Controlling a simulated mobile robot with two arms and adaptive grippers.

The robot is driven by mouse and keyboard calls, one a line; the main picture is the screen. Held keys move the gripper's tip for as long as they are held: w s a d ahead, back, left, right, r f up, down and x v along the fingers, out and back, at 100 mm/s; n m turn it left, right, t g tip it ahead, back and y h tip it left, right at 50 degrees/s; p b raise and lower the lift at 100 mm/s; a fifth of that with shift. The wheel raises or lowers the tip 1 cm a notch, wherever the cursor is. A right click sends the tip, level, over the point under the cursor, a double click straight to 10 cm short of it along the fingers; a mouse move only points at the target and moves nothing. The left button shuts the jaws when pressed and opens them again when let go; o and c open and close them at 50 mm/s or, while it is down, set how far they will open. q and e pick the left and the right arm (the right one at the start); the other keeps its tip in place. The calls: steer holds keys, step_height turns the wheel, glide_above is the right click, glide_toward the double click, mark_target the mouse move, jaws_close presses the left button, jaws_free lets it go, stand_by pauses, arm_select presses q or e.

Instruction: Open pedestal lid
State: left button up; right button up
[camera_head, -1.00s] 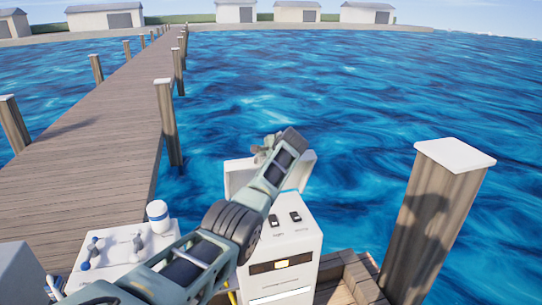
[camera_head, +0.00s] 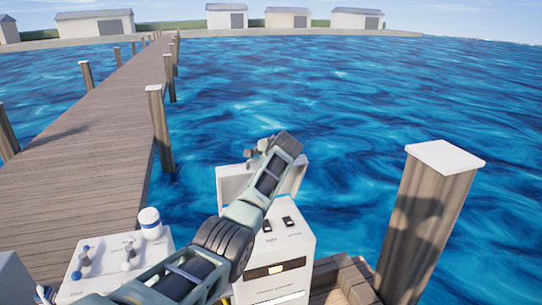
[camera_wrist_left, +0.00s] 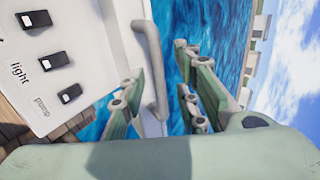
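The white pedestal (camera_head: 285,262) stands at the lower middle of the head view, with two dark switches on its sloped top. Its pale lid (camera_head: 230,185) shows as a raised panel behind the switch face, partly hidden by my left arm. My left gripper (camera_head: 262,148) is beyond the top of the pedestal, by the lid's upper edge. In the left wrist view its two fingers (camera_wrist_left: 160,75) are spread apart, with a grey curved handle (camera_wrist_left: 157,70) on a white panel between or just behind them. Contact with the handle cannot be told. My right gripper is out of view.
A white box (camera_head: 110,255) with fittings and a round white cap stands left of the pedestal. A wooden post with a white top (camera_head: 435,205) rises at the right. The wooden pier (camera_head: 105,150) runs away at the left. Water lies behind.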

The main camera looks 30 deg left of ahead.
arm_select(q)
steer(key=v, duration=1)
steer(key=shift+d, duration=0.2)
steer(key=shift+f, duration=0.1)
